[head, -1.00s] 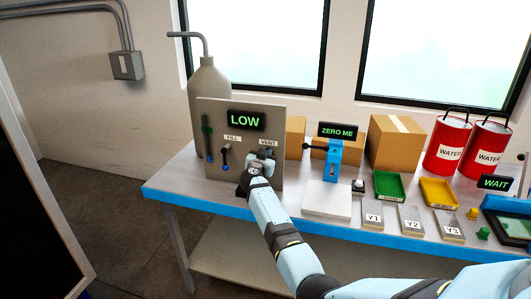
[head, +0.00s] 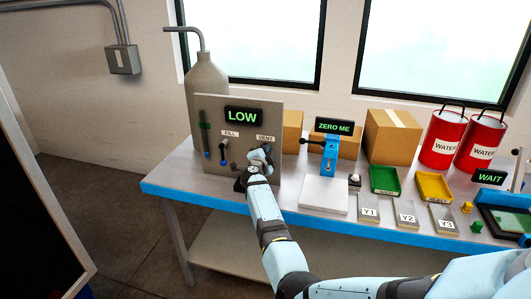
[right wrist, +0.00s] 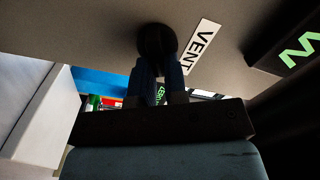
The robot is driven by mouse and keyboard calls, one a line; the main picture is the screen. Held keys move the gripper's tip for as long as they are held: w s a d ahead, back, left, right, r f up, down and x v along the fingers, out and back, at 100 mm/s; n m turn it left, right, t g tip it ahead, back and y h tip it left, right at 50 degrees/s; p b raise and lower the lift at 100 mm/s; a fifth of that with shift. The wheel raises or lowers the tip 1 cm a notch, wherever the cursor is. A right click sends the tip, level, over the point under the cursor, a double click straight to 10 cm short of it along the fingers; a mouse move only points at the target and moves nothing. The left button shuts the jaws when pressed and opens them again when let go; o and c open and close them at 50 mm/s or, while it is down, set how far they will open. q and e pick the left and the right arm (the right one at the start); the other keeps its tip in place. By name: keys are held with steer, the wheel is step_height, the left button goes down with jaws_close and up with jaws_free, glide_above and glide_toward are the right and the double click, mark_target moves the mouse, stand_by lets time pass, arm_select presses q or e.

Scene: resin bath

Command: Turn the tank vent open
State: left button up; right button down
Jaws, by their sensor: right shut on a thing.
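The grey tank panel (head: 215,170) stands at the left of the bench, with a lit LOW display (head: 243,117) near its top. The VENT label (head: 265,138) is on its right side. My right gripper (head: 262,158) is just below that label and shut on the vent handle. In the right wrist view the dark round vent handle (right wrist: 156,40) is at the fingertips, beside the VENT label (right wrist: 203,46). The gripper hides most of the handle, so its exact angle is hard to tell. My left gripper is not in view.
The fill lever (head: 223,152) is close on the left of my gripper. A grey bottle (head: 207,75) stands behind the panel. To the right are a blue stand (head: 330,155), a white plate (head: 324,195), trays and red water cans (head: 443,138).

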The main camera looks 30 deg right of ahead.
arm_select(q)
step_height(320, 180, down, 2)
steer(key=shift+b, duration=0.95)
arm_select(e)
steer(key=m, duration=0.5)
steer(key=shift+s+f, duration=0.1)
steer(key=shift+f, duration=0.25)
steer(key=shift+m, duration=0.4)
steer(key=c, duration=1.1)
jaws_free()
steer(key=shift+c, duration=0.2)
